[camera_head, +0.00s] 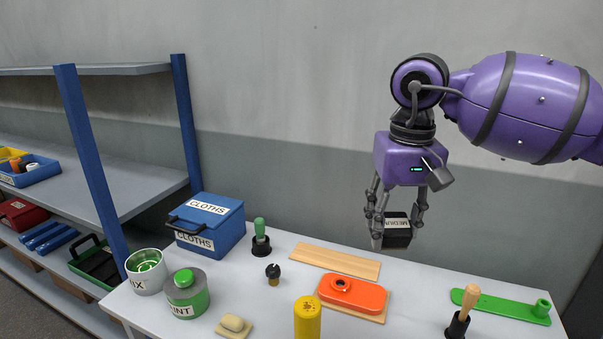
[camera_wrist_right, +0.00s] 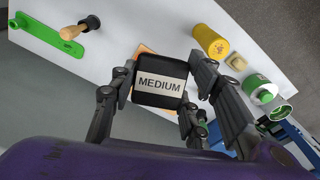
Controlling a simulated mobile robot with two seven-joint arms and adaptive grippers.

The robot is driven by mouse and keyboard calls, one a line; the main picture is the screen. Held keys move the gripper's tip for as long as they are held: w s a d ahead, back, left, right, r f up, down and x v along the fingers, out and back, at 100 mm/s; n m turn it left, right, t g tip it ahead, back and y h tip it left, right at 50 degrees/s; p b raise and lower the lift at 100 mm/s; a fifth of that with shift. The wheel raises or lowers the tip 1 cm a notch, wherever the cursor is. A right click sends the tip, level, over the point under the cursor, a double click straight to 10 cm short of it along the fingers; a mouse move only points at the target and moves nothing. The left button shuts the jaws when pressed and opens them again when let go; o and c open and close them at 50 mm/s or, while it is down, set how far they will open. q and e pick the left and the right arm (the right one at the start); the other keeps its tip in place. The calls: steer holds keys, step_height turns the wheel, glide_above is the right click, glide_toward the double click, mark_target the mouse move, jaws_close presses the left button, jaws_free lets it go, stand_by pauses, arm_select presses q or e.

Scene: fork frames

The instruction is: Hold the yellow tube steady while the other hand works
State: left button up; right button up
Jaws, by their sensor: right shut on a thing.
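The yellow tube (camera_head: 307,322) stands upright at the front edge of the white table in the head view, its lower part cut off by the frame. It also shows in the right wrist view (camera_wrist_right: 211,42), and no gripper touches it. My right gripper (camera_head: 398,226) is shut on a black block labelled MEDIUM (camera_head: 398,239). It holds the block above the back of the table, behind and to the right of the tube. The block fills the middle of the right wrist view (camera_wrist_right: 160,99). My left gripper is in neither view.
An orange case (camera_head: 352,293) lies on a wooden board beside the tube. A second board (camera_head: 335,262) lies behind it. A paint tin (camera_head: 186,293), a bin (camera_head: 147,272) and a blue CLOTHS box (camera_head: 206,224) stand left. A green strip (camera_head: 500,306) and a wooden-handled tool (camera_head: 464,310) are right.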

steer(key=s+f, duration=0.4)
steer(key=f, duration=0.8)
steer(key=shift+d+f, duration=0.15)
steer(key=shift+d, duration=0.3)
